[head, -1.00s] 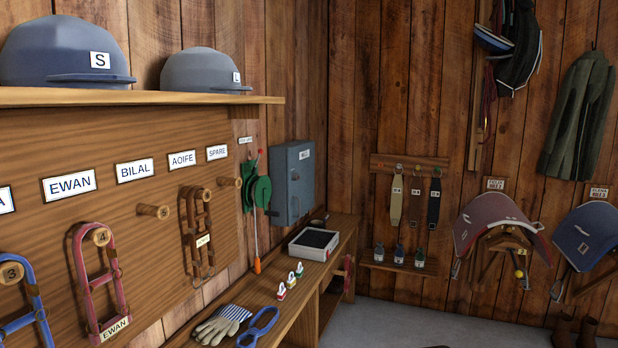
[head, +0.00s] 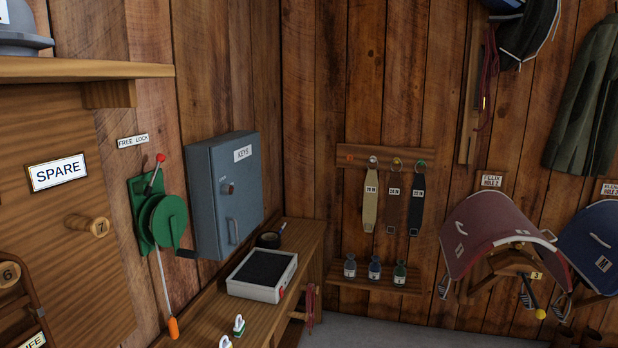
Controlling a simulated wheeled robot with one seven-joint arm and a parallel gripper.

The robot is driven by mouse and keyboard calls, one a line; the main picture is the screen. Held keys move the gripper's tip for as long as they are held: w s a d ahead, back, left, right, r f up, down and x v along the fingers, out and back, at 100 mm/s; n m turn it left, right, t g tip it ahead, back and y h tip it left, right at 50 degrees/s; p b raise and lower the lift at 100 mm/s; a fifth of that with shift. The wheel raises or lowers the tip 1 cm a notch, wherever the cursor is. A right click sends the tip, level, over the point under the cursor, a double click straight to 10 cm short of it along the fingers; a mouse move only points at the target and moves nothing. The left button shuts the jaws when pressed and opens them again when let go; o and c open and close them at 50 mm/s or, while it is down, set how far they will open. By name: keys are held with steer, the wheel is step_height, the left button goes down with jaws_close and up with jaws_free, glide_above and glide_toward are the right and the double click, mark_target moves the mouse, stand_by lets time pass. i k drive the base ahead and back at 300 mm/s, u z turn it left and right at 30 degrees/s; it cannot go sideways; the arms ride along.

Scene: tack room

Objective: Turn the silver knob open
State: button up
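A small silver-grey knob (head: 228,188) sits on the front door of the grey-blue key cabinet (head: 213,220), which is mounted on the wooden wall left of the middle. The cabinet bears a "KEYS" label and its door is shut, with a handle (head: 232,230) below the knob. Small marks beside the knob are too small to read. My gripper is not in view.
A green winch (head: 163,222) with a red-tipped lever and a crank hangs just left of the cabinet. The bench (head: 290,250) below holds a white-edged box (head: 262,275) and a dark round container (head: 268,240). Saddles (head: 505,230) hang at right.

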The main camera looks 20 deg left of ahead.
mark_target(227, 189)
steer(key=u, duration=0.35)
steer(key=i, duration=1.25)
steer(key=u, duration=1.25)
steer(key=i, duration=0.5)
steer(key=u, duration=0.35)
